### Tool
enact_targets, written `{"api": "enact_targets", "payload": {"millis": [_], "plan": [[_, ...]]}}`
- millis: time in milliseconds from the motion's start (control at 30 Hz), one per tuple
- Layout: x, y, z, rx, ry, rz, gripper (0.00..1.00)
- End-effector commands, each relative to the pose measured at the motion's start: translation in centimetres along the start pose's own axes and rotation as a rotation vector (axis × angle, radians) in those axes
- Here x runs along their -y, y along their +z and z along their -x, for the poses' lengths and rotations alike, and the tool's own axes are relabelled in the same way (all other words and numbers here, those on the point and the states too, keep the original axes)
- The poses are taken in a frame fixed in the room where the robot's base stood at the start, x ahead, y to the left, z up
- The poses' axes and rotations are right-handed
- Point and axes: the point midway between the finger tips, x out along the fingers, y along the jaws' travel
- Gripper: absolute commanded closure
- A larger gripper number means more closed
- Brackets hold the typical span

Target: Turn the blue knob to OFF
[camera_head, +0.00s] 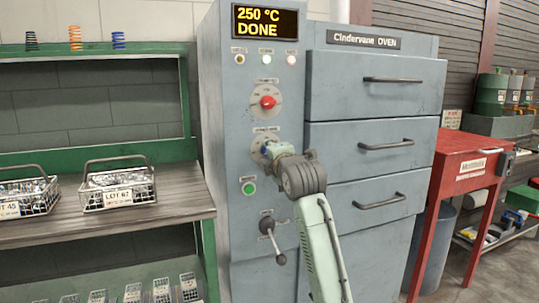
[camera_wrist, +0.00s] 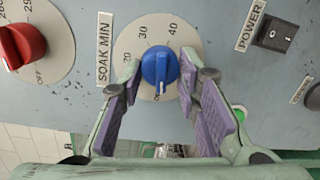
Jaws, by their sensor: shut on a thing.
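The blue knob (camera_wrist: 158,65) sits on a round cream dial marked 30 and 40, beside the SOAK MIN label (camera_wrist: 104,48). My gripper (camera_wrist: 161,78) has its purple-padded fingers on either side of the knob, shut on it. The knob's white pointer line points to the bottom of the wrist view; the dial marking at its tip is too small to read. In the head view my gripper (camera_head: 270,150) is at the oven's control panel and hides the knob, with part of the dial (camera_head: 262,136) showing.
A red knob (camera_head: 267,102) is above on the panel; it also shows in the wrist view (camera_wrist: 20,45). A green button (camera_head: 249,188) and a lever (camera_head: 269,228) are below. A black POWER switch (camera_wrist: 275,32) is near. The oven drawers (camera_head: 375,80) stand to the right.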

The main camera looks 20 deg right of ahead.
Motion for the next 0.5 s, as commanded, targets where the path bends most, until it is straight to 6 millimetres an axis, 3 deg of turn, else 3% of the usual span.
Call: {"api": "enact_targets", "payload": {"millis": [467,500], "plan": [[0.0,-0.04,0.0,0.0,0.0,0.014,0.98],[0.0,-0.04,0.0,0.0,0.0,0.013,0.67]]}}
